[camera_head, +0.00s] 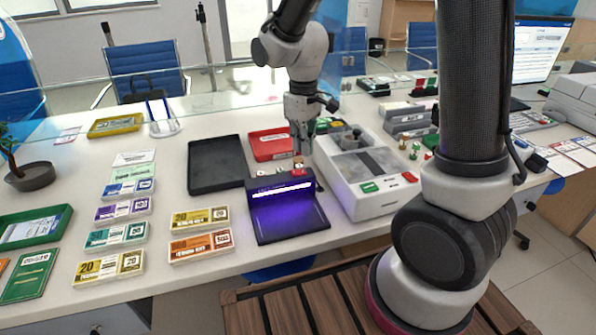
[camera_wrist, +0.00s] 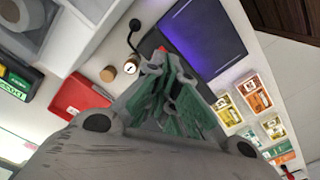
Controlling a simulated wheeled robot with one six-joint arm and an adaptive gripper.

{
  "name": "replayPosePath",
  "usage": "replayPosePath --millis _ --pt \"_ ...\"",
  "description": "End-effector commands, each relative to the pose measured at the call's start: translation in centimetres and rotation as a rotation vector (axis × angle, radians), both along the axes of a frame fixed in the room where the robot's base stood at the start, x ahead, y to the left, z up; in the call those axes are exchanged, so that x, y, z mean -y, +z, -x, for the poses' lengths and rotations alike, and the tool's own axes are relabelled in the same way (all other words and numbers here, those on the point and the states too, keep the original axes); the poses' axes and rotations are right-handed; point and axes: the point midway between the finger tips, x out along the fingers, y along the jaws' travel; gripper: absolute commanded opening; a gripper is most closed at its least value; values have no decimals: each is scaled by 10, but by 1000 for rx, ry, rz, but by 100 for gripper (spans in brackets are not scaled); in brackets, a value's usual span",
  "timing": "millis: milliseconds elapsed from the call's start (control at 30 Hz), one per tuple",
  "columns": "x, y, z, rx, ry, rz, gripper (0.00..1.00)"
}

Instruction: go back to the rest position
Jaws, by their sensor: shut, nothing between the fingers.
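My gripper (camera_head: 300,143) points down above the white counter (camera_head: 345,232) in the head view, behind the purple-lit detector lamp (camera_head: 282,190). Its fingers are shut with nothing between them. In the wrist view the closed fingers (camera_wrist: 165,68) fill the middle, with the dark pad and purple glow (camera_wrist: 205,38) of the lamp beyond them. A small round stamp (camera_wrist: 131,66) with a pale top lies near the fingertips. My gripper hides part of the counter behind it.
A red tray (camera_head: 268,144) and a black tray (camera_head: 217,165) lie left of my gripper. A white counting machine (camera_head: 368,198) stands close on the right. Several banknote bundles (camera_head: 200,219) lie at front left. A clear screen (camera_head: 225,102) runs along the back.

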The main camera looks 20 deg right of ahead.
Motion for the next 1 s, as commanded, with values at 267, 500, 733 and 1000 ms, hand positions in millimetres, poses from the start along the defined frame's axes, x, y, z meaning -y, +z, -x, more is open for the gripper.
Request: replayPosePath --millis 267,500,733,1000 --pt "0 10 0 1 0 0 0" --pt "0 9 0 1 0 0 0" --pt "11 4 27 -76 -50 32 0" --pt "66 69 95 -20 -216 7 0"
